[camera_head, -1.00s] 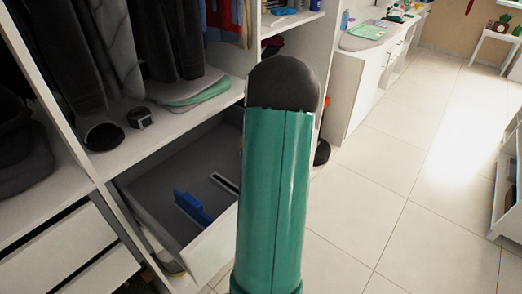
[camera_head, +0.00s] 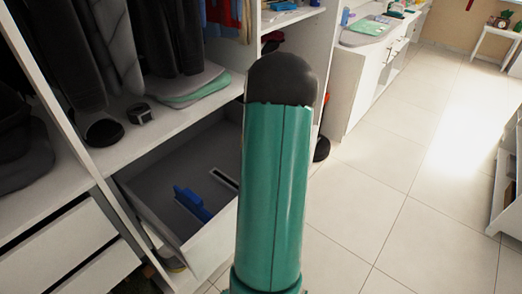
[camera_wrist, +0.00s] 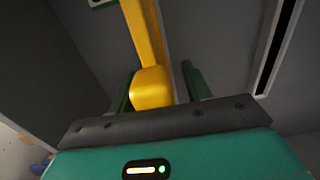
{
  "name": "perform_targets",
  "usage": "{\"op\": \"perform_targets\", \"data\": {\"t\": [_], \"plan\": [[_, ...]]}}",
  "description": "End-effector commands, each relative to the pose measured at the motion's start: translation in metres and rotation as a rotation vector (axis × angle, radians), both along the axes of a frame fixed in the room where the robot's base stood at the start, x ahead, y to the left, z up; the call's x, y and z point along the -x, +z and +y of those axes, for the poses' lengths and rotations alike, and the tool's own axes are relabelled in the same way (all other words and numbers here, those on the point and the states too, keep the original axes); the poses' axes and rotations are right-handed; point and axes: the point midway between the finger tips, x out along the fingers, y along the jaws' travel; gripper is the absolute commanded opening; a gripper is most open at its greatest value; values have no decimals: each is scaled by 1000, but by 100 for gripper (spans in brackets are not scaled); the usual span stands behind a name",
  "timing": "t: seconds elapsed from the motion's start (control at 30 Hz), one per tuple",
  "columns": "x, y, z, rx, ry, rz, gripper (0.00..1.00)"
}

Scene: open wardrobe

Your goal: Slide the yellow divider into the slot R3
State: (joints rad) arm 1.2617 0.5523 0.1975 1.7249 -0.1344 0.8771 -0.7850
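The yellow divider (camera_wrist: 150,86) shows in the wrist view as a long bar with a rounded block at its near end. My gripper (camera_wrist: 158,70) has its two dark green fingers apart, one on each side of that block. The left finger is close against the block or overlaps it in view; a gap shows beside the right finger. A dark slot with a pale frame (camera_wrist: 291,30) lies to the right of the divider; whether it is R3 I cannot tell. In the head view my arm hides the gripper and the yellow divider.
The open drawer (camera_head: 205,252) holds a blue piece (camera_head: 191,202) and a pale-framed slot (camera_head: 224,179). A shelf (camera_head: 170,118) with folded cloth (camera_head: 190,88) sits above it. Closed drawers (camera_head: 55,250) are at the left. The tiled floor (camera_head: 400,215) at right is clear.

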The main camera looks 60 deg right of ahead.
Motion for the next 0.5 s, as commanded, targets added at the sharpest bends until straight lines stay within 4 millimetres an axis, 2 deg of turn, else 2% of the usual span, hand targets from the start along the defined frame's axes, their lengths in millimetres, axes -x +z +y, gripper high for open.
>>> {"op": "perform_targets", "data": {"t": [0.17, 0.27, 0.5], "plan": [[0, 4, 0, 0, 0, 0, 48], [0, 14, 0, 2, 1, 0, 48], [-1, 63, 0, 4, 1, -1, 48]]}}
